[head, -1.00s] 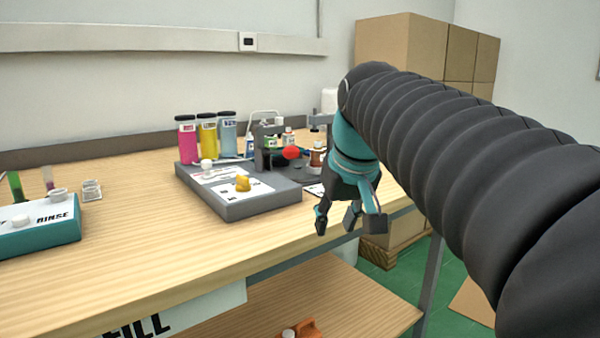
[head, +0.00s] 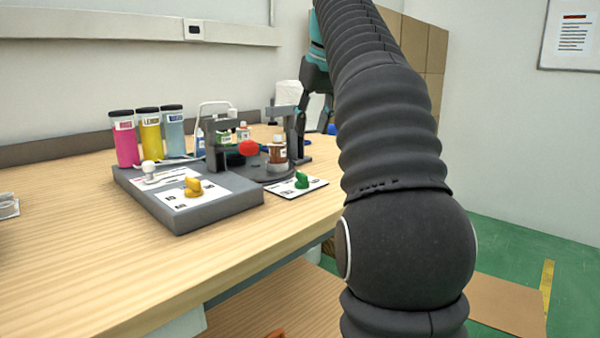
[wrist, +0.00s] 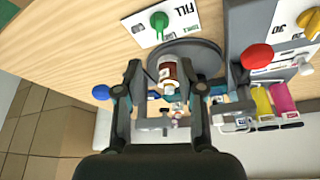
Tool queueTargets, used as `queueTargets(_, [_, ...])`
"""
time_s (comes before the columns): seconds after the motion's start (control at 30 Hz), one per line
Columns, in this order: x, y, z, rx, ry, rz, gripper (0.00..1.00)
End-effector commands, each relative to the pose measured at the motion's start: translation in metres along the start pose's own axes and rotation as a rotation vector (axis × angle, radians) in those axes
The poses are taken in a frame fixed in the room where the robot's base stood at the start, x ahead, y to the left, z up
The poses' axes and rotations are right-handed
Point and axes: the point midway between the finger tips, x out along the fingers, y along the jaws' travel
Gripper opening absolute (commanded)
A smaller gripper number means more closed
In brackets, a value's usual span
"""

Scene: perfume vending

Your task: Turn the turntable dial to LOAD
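A green dial (head: 301,180) sits on a white card (head: 318,184) at the table's front edge, right of the grey machine. In the wrist view the green dial (wrist: 159,21) is at the top, its card (wrist: 181,15) reading FILL, with other print too small to read. The round dark turntable (wrist: 207,60) lies beside it, with a brown bottle (wrist: 168,70) on it. My gripper (wrist: 161,66) is open, its fingers apart on either side of the bottle in the picture; I cannot tell the distance. In the head view my gripper (head: 314,98) is behind the turntable, partly hidden by my arm.
The grey machine (head: 225,203) bears a yellow dial (head: 193,187) and a red knob (head: 249,147). Pink, yellow and blue cylinders (head: 124,140) stand behind it. A grey post (head: 300,135) rises by the turntable.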

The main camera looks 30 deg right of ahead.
Motion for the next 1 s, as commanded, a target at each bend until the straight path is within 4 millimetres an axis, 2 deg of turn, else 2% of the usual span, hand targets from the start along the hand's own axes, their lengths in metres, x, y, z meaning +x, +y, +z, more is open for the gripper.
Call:
queueTargets(0.03, [0.012,0.0,0.002,0.0,-0.002,0.0,0.39])
queueTargets(0.2, [0.044,0.001,0.003,0.001,-0.002,0.0,0.39])
queueTargets(0.53, [0.1,0.001,0.002,0.002,-0.001,0.001,0.39])
queueTargets(0.73, [0.118,0.001,0.001,0.002,0.0,0.001,0.39])
queueTargets(1.0, [0.121,0.001,0.001,0.002,0.001,0.001,0.39])
